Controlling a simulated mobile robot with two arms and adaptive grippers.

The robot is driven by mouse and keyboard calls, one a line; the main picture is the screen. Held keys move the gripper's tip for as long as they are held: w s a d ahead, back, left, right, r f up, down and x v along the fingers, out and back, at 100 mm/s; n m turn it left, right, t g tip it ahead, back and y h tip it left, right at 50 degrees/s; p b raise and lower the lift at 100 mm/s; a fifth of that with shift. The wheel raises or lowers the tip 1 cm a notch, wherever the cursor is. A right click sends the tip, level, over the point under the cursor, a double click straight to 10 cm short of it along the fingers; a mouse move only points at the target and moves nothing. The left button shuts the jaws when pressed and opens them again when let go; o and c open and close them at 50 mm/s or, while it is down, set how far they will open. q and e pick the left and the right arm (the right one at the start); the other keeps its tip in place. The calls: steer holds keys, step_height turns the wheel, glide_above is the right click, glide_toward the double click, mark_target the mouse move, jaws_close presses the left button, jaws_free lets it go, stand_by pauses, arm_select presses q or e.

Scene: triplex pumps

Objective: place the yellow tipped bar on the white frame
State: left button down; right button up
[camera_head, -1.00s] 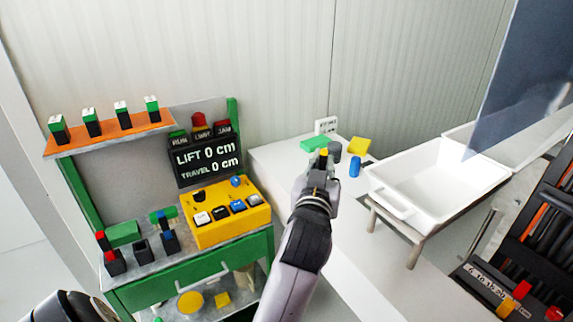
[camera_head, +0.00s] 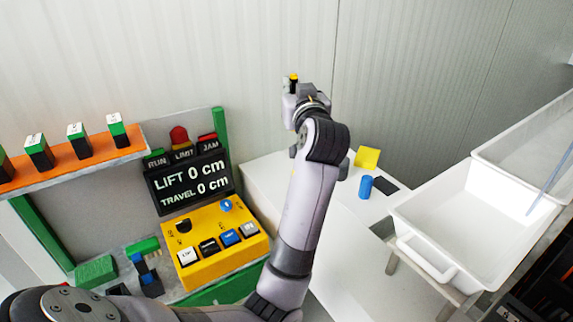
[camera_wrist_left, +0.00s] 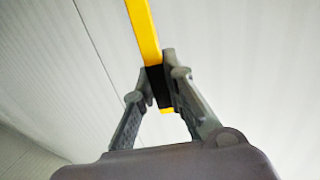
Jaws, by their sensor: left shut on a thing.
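My left gripper (camera_head: 293,92) is raised in front of the ribbed wall in the head view. It is shut on the yellow tipped bar, whose yellow end (camera_head: 293,77) shows just above the jaws. In the left wrist view, the fingers (camera_wrist_left: 155,90) close on the bar's black part. A long yellow length (camera_wrist_left: 143,28) extends toward the top edge, and a small yellow end shows below the fingers. The bar is clear of any surface in that view. I cannot make out a white frame for certain. My right gripper is not in view.
A white tub (camera_head: 465,225) stands at the right. A blue cylinder (camera_head: 366,187) and a yellow block (camera_head: 367,158) sit on the white table (camera_head: 262,180). The yellow button box (camera_head: 215,240) and the black LIFT/TRAVEL display (camera_head: 188,184) are at the left.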

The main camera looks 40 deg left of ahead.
arm_select(q)
step_height(320, 180, down, 18)
steer(key=p, duration=0.1)
steer(key=shift+s+d+p, duration=0.35)
steer(key=shift+d, duration=0.05)
steer(key=c, duration=1.7)
jaws_free()
steer(key=shift+o, duration=0.2)
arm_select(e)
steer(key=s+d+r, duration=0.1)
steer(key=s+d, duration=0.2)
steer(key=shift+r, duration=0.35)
arm_select(q)
steer(key=shift+r, duration=0.1)
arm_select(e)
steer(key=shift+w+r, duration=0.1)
